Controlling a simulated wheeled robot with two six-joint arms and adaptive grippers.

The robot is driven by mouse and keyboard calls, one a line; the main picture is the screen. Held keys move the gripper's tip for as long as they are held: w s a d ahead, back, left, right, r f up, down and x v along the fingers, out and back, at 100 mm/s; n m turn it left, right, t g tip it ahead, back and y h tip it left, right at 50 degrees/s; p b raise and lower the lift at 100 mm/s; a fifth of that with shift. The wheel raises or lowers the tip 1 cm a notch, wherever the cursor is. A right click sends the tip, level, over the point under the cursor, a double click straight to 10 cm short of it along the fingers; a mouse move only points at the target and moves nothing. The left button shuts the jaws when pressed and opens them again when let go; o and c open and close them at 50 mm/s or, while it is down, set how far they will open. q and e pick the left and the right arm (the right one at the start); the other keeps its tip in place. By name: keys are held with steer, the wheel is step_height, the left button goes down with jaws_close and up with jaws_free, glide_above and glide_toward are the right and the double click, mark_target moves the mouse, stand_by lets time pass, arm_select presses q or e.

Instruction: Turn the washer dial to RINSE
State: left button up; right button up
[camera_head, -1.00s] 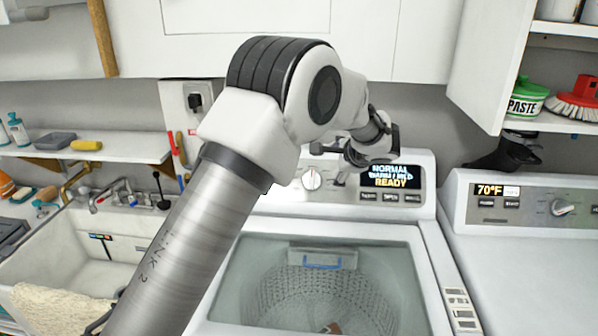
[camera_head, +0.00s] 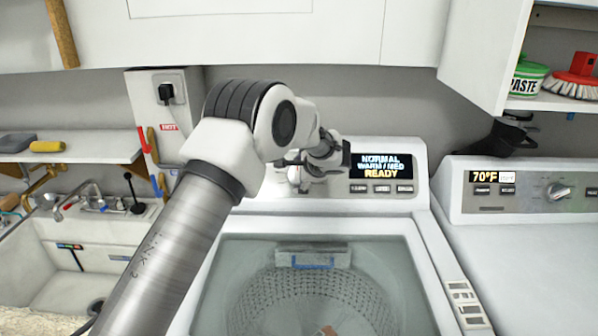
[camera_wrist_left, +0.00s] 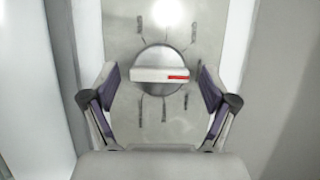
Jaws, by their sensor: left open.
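The washer dial (camera_wrist_left: 160,76) is round and grey with a pale bar handle across it. The bar lies level in the left wrist view, with a red mark at its right end. Tick marks surround the dial; no labels are readable. My left gripper (camera_wrist_left: 160,73) is open, one finger on each side of the dial, with gaps visible between fingers and dial. In the head view the left gripper (camera_head: 321,160) is in front of the washer panel and mostly hides the dial. The washer display (camera_head: 381,166) reads NORMAL, WARM / MED, READY. My right gripper is out of view.
A second machine with a 70°F display (camera_head: 483,177) stands right. A sink (camera_head: 95,245) is at left. White cabinets (camera_head: 260,45) hang above, with a shelf corner at upper right.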

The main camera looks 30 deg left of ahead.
arm_select(q)
steer(key=c, duration=1.2)
steer(key=shift+o, duration=0.2)
steer(key=shift+n, duration=0.3)
steer(key=n, duration=0.2)
steer(key=shift+n+g+h+b, duration=0.3)
steer(key=shift+h+b, duration=0.1)
steer(key=n+h, duration=0.1)
steer(key=n, duration=0.3)
steer(key=shift+a+r+g+h, duration=0.1)
steer(key=shift+r+g+h, duration=0.05)
steer(key=shift+g+h, duration=0.25)
steer(key=n+h, duration=0.1)
steer(key=n, duration=0.3)
steer(key=shift+a+h, duration=0.1)
steer(key=shift+h, duration=0.3)
steer(key=shift+n+h, duration=0.6)
steer(key=shift+n, duration=0.8)
